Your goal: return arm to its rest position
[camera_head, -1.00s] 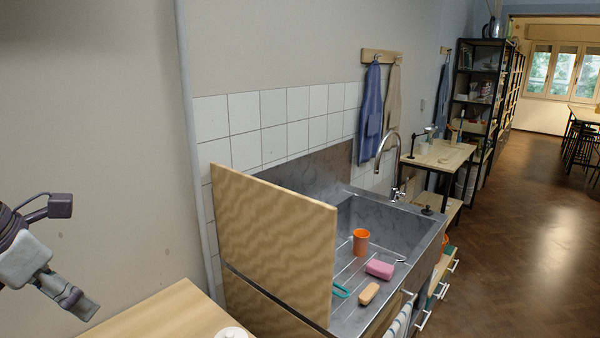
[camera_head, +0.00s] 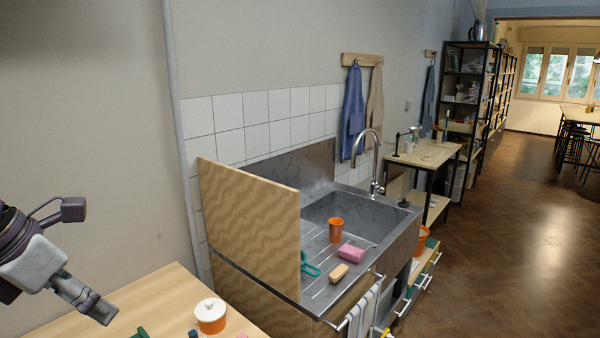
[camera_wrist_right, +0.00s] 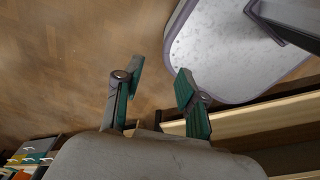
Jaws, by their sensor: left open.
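My left gripper (camera_head: 98,306) is at the lower left of the head view, above the near wooden worktop. It is open, with nothing visible in it. My right gripper (camera_wrist_right: 160,74) shows in the right wrist view. Its two green-padded fingers stand apart and nothing is between them. Wooden floor lies beyond the fingers. The right gripper is not in the head view.
An orange pot with a white lid (camera_head: 211,316) stands on the near wooden worktop (camera_head: 150,300). A wooden panel (camera_head: 250,220) rises beside the sink (camera_head: 352,212). An orange cup (camera_head: 336,231), pink sponge (camera_head: 351,253) and tan block (camera_head: 339,272) are on the drainboard.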

